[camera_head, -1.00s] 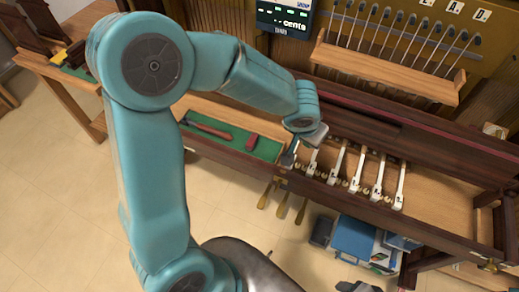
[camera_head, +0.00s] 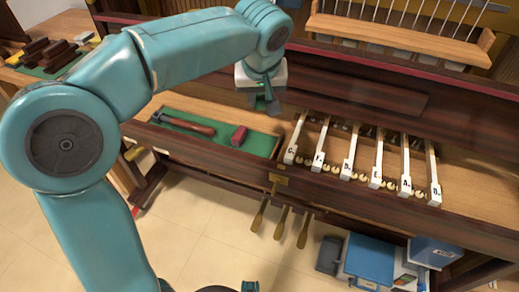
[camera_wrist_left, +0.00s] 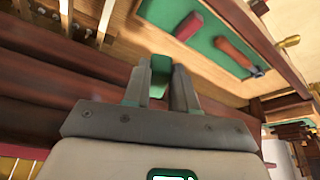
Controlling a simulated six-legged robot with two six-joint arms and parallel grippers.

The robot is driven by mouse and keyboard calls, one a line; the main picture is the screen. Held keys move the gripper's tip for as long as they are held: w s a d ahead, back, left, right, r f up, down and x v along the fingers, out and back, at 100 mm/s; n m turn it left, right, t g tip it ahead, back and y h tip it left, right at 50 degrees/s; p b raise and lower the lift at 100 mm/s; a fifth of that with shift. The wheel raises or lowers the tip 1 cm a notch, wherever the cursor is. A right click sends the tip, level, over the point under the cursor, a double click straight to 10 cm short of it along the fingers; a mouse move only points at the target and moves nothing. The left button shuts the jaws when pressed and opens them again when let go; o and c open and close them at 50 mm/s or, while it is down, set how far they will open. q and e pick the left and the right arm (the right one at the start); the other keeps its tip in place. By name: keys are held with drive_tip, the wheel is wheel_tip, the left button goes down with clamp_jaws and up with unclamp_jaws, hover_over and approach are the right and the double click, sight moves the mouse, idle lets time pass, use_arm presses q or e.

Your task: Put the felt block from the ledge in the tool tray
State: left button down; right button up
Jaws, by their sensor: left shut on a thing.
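My left gripper (camera_head: 264,104) is shut on a small green felt block (camera_wrist_left: 160,76), which shows between the fingertips in the left wrist view. In the head view the fingers mostly hide the block. The gripper is over the wooden strip behind the right part of the tool tray (camera_head: 177,151), apart from the tray's contents. The tray has a green lining (camera_wrist_left: 172,12) and holds a hammer (camera_head: 187,126) and a dark red block (camera_head: 239,136); both also show in the left wrist view. My right gripper is out of view.
A row of several white lettered keys (camera_head: 376,165) stands right of the tray. Wooden-handled tools (camera_head: 281,222) hang below its front. A wooden shelf with rods (camera_head: 400,38) is at upper right. Green lining between hammer and red block is bare.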

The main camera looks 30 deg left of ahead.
use_arm(q)
wheel_tip(320, 180, down, 15)
drive_tip(key=b, duration=0.4)
drive_tip(key=shift+a+b, duration=0.1)
drive_tip(key=shift+b, duration=0.2)
drive_tip(key=shift+r, duration=0.15)
drive_tip(key=shift+f, duration=0.25)
drive_tip(key=c, duration=0.9)
unclamp_jaws()
drive_tip(key=shift+r, duration=0.1)
